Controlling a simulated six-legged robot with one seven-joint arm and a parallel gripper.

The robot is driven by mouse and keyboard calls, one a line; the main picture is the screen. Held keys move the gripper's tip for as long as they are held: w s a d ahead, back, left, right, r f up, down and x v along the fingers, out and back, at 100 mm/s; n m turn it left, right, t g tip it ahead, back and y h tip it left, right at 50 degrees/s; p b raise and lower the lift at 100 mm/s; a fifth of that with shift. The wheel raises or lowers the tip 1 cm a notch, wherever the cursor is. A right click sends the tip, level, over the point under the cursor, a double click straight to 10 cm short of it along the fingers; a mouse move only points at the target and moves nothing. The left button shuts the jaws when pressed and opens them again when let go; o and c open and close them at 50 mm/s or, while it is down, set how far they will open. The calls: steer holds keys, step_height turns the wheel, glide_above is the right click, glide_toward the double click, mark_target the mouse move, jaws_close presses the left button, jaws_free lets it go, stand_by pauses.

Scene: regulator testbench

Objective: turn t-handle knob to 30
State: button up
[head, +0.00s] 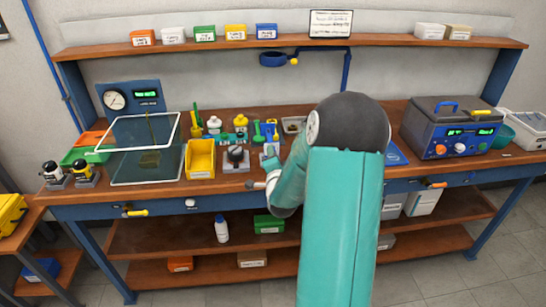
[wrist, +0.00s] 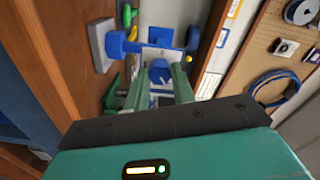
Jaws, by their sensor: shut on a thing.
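A blue fixture (wrist: 120,43) with a grey base plate (wrist: 103,46) and a pale plate stands ahead of my gripper in the wrist view. A small blue piece, which looks like the T-handle knob (wrist: 159,71), sits between the tips of my gripper (wrist: 159,82). The two pale green fingers are shut on it. The pale plate is partly covered, and I cannot read a scale or the 30 mark. In the head view the blue fixture (head: 270,161) shows just left of my arm, which hides the gripper and part of the fixture.
A black knob on a grey base (head: 236,155) and a yellow bin (head: 200,158) stand to the left. A grey unit with dials (head: 452,128) is at the right. A shelf (head: 200,47) runs above the bench.

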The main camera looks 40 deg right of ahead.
steer(key=m, duration=0.7)
stand_by(0.5)
steer(key=o, duration=1)
